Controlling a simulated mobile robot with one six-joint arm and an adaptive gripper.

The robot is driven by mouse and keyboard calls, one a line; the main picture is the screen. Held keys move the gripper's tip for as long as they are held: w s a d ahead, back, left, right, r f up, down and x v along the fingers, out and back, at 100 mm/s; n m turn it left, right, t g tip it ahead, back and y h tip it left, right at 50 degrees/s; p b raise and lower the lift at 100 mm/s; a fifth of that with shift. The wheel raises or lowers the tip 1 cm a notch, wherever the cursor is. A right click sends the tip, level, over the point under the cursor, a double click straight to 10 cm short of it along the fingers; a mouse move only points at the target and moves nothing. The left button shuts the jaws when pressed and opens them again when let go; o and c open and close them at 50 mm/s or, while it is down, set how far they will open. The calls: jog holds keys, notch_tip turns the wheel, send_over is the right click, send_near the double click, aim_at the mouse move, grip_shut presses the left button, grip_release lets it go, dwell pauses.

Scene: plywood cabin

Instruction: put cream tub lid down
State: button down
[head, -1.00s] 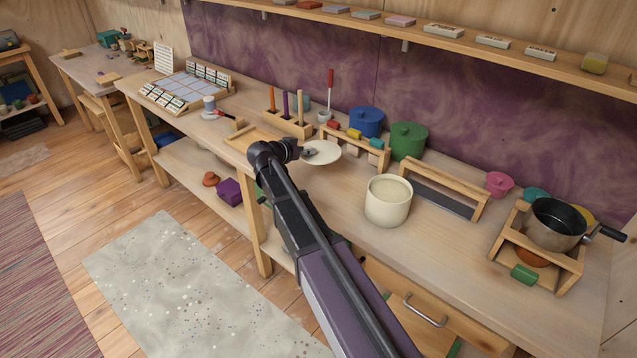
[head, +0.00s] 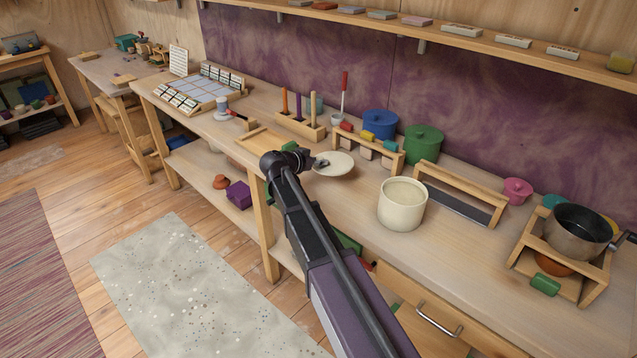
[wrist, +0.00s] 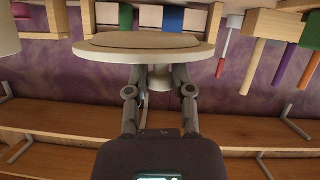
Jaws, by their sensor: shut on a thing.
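The cream tub lid (head: 334,168) is a pale round disc held level over the bench, left of the cream tub (head: 402,208). The tub stands upright and open on the bench. My gripper (head: 318,164) reaches in from the front left. In the wrist view, which is upside down, my gripper (wrist: 159,82) has its two fingers shut on the knob (wrist: 160,77) of the lid (wrist: 145,52). The lid's flat side faces the bench. I cannot tell whether it touches the bench top.
Behind the lid stands a wooden rack (head: 368,150) with coloured blocks, with a blue pot (head: 380,125) and green pot (head: 424,146) beyond. A peg stand (head: 300,125) and tray (head: 262,140) are to the left. Bench in front of the tub is bare.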

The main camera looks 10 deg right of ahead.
aim_at(319, 185)
jog(key=shift+f+b, duration=0.75)
jog(key=shift+f, duration=0.3)
jog(key=shift+f, duration=0.1)
jog(key=shift+f+b, duration=1.8)
jog(key=shift+b, duration=0.1)
jog(key=shift+f, duration=0.15)
jog(key=shift+c, duration=2.4)
grip_release()
jog(key=shift+r, duration=0.2)
